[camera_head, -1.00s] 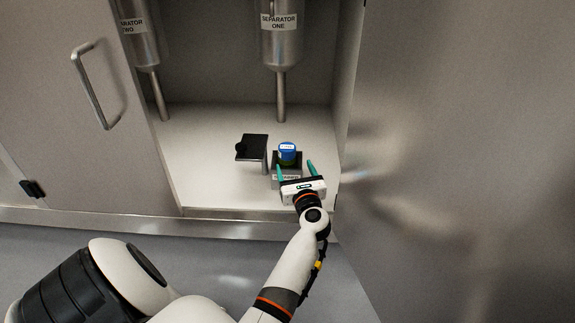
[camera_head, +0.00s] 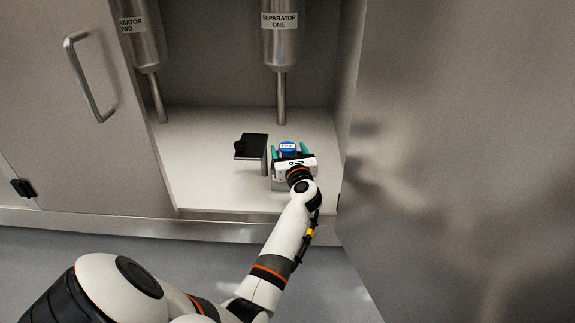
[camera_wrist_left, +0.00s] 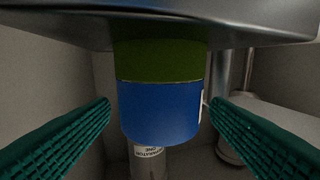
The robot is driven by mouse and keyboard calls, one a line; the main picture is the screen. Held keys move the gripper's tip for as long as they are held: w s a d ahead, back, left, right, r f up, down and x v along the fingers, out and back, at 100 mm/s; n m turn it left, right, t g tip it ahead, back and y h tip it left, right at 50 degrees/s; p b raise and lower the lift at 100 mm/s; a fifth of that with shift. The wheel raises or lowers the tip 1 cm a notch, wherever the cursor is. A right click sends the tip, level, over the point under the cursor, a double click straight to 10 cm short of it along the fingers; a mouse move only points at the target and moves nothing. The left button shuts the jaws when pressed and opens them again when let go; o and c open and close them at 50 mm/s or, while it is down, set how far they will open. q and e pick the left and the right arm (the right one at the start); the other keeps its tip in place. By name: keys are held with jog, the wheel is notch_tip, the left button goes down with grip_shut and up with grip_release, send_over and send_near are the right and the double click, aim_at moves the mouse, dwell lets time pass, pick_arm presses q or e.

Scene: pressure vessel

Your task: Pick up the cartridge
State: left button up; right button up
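The cartridge (camera_head: 288,147) is a short cylinder with a blue part and a white label on top. It stands on a small grey block (camera_head: 281,185) on the cabinet floor. In the left wrist view the cartridge (camera_wrist_left: 160,110) shows a blue band and a dark green band, between the fingers. My left gripper (camera_head: 289,150) is open, with one teal finger on each side of the cartridge. In the left wrist view a gap shows between the cartridge and each finger of the gripper (camera_wrist_left: 160,112). My right gripper is not in view.
A black plate on a stand (camera_head: 251,147) is just left of the cartridge. Separator one (camera_head: 281,45) and separator two (camera_head: 140,45) hang behind, with pipes reaching down. Open cabinet doors stand at left (camera_head: 70,130) and right (camera_head: 460,170). The cabinet floor (camera_head: 205,175) is clear at left.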

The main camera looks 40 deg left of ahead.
pick_arm(q)
jog(key=c, duration=1.2)
jog(key=shift+c, duration=0.7)
jog(key=shift+r, duration=0.15)
